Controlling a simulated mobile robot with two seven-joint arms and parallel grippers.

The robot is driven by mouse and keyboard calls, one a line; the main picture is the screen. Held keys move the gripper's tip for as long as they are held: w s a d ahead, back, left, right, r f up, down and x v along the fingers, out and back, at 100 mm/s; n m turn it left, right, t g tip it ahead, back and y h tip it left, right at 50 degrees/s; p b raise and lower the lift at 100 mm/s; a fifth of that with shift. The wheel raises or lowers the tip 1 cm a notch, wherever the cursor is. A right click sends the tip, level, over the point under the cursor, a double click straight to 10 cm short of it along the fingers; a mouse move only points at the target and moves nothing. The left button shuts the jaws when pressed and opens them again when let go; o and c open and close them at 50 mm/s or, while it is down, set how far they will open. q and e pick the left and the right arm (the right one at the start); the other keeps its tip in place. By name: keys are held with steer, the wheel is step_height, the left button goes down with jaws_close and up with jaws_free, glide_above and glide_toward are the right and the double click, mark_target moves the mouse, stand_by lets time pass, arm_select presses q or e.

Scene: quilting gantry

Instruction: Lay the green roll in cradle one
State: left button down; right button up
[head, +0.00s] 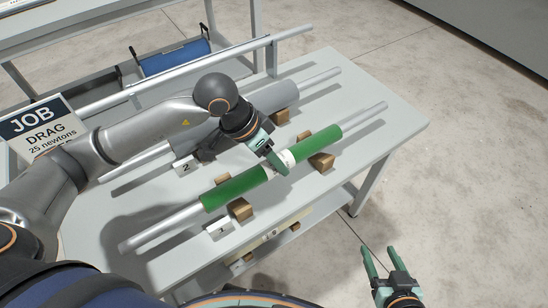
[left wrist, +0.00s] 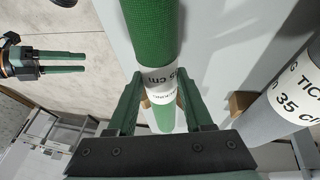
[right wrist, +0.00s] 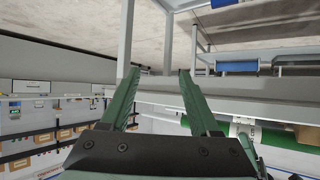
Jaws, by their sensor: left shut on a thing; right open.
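The green roll (head: 235,188) is on a long silver tube (head: 165,230) that sticks out at both ends. A white label (head: 285,158) wraps its middle. My left gripper (head: 275,160) is shut on the roll at the label; the left wrist view (left wrist: 162,85) shows a finger on each side of it. Brown wooden blocks (head: 240,210) (head: 321,161) are below the roll, near a card that seems to read 3 (head: 219,227). I cannot tell if the roll touches them. No card clearly reading 1 shows. My right gripper (head: 376,263) is open and empty, off the table's front right.
A grey roll (head: 277,96) lies behind the green one, near a card marked 2 (head: 184,166). A job sign (head: 40,129) stands at the left. A blue roll (head: 172,56) is at the back. Lower wooden blocks (head: 241,262) show below the table's front edge. Floor is clear at right.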

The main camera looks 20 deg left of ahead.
arm_select(q)
steer(key=shift+f+b, duration=0.55)
steer(key=shift+b, duration=0.15)
steer(key=shift+f, duration=0.15)
arm_select(e)
steer(key=w+r+n+t, duration=0.1)
steer(key=w+r+t, duration=0.2)
steer(key=r, duration=0.5)
steer(key=shift+w+t+y, duration=0.4)
steer(key=shift+t, duration=0.1)
arm_select(q)
steer(key=shift+c, duration=1.1)
jaws_free()
steer(key=shift+f, duration=0.1)
steer(key=shift+a+r, duration=0.15)
steer(key=shift+r, duration=0.2)
steer(key=p+v, duration=0.1)
steer(key=v, duration=1.1)
arm_select(e)
steer(key=s+f+g, duration=0.3)
steer(key=f, duration=0.5)
steer(key=shift+s+m+g+h, duration=0.35)
steer(key=shift+m+g+h, duration=0.05)
